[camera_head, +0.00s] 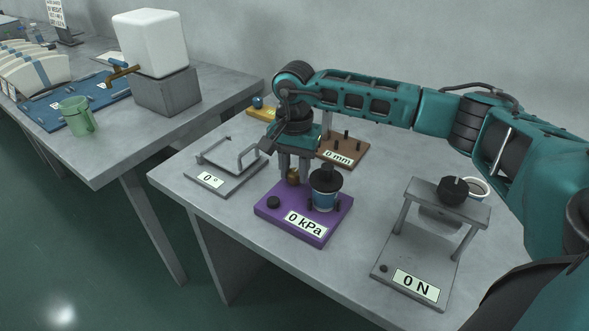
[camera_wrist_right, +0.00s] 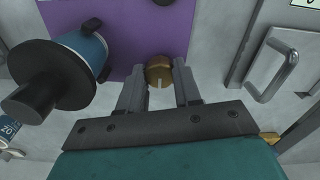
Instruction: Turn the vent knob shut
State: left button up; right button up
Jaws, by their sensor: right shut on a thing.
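The purple pressure station (camera_head: 275,213) stands on the grey table, and its display reads 0 kPa. The small brass vent knob (camera_head: 293,178) sits near its back edge. It also shows in the right wrist view (camera_wrist_right: 159,72), with a pale mark on its near side. My right gripper (camera_wrist_right: 159,80) points down at the knob, shut on it with one finger on each side. A blue cup (camera_head: 323,198) under a dark round cap (camera_head: 324,181) stands on the station, just right of the fingers. My left gripper is not in view.
A grey 0° fixture (camera_head: 232,180) with raised handles stands left of the station. A brown 0 mm board (camera_head: 345,150) with pegs lies behind. A grey 0 N press (camera_head: 415,270) stands right. A side table holds a green mug (camera_head: 75,117) and a white dispenser (camera_head: 150,42).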

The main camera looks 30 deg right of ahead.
aim_at(295, 172)
dwell(0.4)
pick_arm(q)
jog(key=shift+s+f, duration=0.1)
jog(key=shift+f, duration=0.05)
pick_arm(e)
jog(key=o, duration=1)
jog(key=shift+o, duration=0.2)
jog(key=shift+r, duration=0.1)
pick_arm(q)
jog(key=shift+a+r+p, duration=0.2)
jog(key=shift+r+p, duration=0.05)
jog(key=shift+p, duration=0.2)
pick_arm(e)
notch_tip(295, 172, up, 13)
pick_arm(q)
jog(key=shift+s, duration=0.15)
pick_arm(e)
jog(key=shift+s, duration=0.1)
